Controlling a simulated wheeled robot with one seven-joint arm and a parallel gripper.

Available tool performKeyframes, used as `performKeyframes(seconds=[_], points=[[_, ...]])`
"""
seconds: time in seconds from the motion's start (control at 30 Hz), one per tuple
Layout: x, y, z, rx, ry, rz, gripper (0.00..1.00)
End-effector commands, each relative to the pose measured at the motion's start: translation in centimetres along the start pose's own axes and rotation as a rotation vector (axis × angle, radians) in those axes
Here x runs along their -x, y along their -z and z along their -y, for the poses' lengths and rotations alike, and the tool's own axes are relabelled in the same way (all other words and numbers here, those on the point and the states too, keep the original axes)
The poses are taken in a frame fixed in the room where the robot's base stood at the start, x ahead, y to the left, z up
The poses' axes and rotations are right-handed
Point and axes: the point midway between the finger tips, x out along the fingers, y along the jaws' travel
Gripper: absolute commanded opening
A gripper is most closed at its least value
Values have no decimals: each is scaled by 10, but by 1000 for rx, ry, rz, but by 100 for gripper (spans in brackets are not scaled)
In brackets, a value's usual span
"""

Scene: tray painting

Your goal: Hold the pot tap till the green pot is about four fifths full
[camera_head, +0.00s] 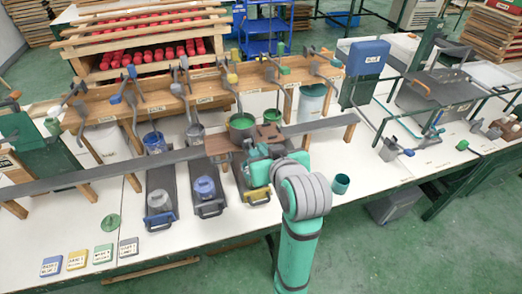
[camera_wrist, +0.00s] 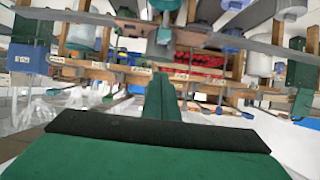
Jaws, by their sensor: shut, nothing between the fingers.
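The green pot (camera_head: 242,122) stands under the wooden tap rack, with green paint visible inside; its exact level is hard to read. A grey tap with a yellowish handle (camera_head: 232,77) hangs above it; I cannot tell for sure that this is the pot tap. My gripper (camera_head: 257,153) is just in front of the green pot, below the taps, and partly hidden by my own wrist. It is shut and empty. In the wrist view its green fingers with a dark pad (camera_wrist: 160,130) fill the lower part. No contact with a tap handle is visible.
A grey rail (camera_head: 90,178) runs across the front of the rack. A small teal cup (camera_head: 341,183) stands at right.

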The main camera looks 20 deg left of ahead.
Motion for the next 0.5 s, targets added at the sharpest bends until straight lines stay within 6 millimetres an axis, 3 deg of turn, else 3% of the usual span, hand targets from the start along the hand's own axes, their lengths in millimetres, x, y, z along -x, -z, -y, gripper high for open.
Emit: performKeyframes(seconds=[0.5], points=[[-93, -2, 4, 1, 5, 3, 0]])
